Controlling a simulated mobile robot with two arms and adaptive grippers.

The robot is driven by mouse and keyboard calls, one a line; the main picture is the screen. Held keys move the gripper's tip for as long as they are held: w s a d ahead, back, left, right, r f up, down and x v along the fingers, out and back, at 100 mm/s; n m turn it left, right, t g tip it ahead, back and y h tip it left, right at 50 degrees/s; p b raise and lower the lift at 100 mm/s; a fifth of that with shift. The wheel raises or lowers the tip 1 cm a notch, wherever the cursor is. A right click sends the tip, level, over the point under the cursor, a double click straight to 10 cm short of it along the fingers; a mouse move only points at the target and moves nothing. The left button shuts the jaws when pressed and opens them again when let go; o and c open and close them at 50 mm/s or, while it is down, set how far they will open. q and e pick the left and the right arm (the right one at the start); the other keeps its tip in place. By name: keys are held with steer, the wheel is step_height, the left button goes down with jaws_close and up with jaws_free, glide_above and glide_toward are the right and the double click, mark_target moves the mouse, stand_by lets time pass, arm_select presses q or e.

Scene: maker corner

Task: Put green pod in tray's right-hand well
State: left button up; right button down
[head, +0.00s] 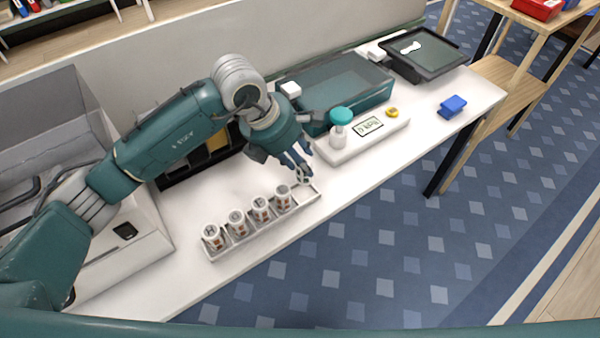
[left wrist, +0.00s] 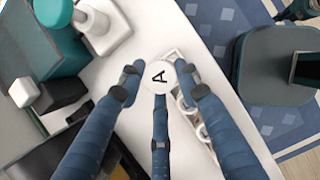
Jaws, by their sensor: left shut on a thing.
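My left gripper (head: 303,172) is shut on a small round piece with a white top marked "A" (left wrist: 160,76). The piece's sides are hidden, so I cannot tell whether it is the green pod. In the head view the fingers are above the right end of the long white tray (head: 236,250). Several white canisters (head: 238,224) with brownish labels stand in a row in the tray. The tray also shows below the held piece in the left wrist view (left wrist: 172,55); I cannot tell whether the piece touches it. My right gripper is not in view.
A white scale (head: 345,150) bears a teal-topped white bottle (head: 340,130) and a small yellow piece (head: 392,112). Behind it is a teal bin (head: 362,100). A dark flat device (head: 432,60) and blue block (head: 453,105) lie further right. The table's front edge is close to the tray.

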mark_target(299, 174)
arm_select(q)
step_height(299, 174, down, 6)
steer(key=shift+f+p, duration=0.25)
steer(key=shift+p, duration=0.15)
steer(key=o, duration=1.2)
steer(key=shift+r, duration=0.1)
steer(key=shift+a+r+p, duration=0.15)
steer(key=shift+r+p, duration=0.15)
steer(key=shift+r, duration=0.1)
steer(key=p+v, duration=0.5)
steer(key=v, duration=0.6)
steer(key=shift+s+a+p, duration=0.1)
steer(key=shift+p, duration=0.25)
